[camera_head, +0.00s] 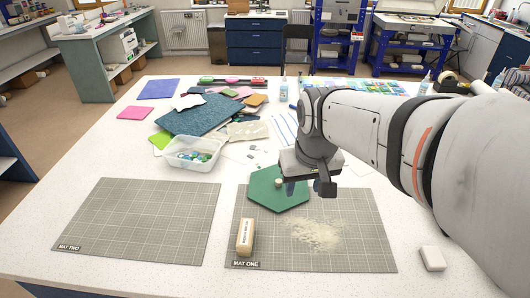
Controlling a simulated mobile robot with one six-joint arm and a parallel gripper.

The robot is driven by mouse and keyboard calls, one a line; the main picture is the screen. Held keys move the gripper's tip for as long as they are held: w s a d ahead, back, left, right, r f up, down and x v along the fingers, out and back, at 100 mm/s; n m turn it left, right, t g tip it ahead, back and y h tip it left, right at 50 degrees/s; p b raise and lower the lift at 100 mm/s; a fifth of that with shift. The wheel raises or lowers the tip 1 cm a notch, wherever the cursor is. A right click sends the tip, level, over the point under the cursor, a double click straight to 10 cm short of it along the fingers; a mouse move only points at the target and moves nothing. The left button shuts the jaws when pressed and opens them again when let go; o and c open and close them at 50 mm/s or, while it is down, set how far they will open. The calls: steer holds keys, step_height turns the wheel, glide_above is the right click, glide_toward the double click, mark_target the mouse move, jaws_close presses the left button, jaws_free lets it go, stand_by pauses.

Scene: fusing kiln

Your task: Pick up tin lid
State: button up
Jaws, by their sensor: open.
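A green hexagonal piece (266,198) with a small round beige knob (278,184) on top lies flat at the back edge of mat one; it looks like the tin lid. My gripper (308,188) points down over its right side, fingers apart with nothing seen between them. The gripper hides part of the lid's right and back edges. I cannot tell how high the fingertips are above the lid.
Mat one (370,240) also bears a wooden-backed brush (245,238) and pale powder (316,234). Mat two (140,225) is bare. A clear tub (192,160) of glass pieces stands behind. A white block (432,258) lies right. Coloured sheets (200,115) are piled behind.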

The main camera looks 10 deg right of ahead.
steer(key=w+f+g+b, duration=0.15)
steer(key=w+f, duration=0.25)
steer(key=w, duration=0.8)
steer(key=n+g+b, duration=0.1)
steer(key=n+b, duration=0.1)
glide_above(279, 181)
steer(key=f, duration=0.8)
steer(key=shift+w+f, duration=0.25)
steer(key=shift+f, duration=0.05)
steer(key=shift+w+f, duration=0.1)
steer(key=shift+f, duration=0.25)
steer(key=f, duration=0.4)
steer(key=f+p, duration=0.1)
steer(key=f, duration=0.2)
steer(key=shift+s+f, duration=0.1)
steer(key=shift+s, duration=0.2)
jaws_close()
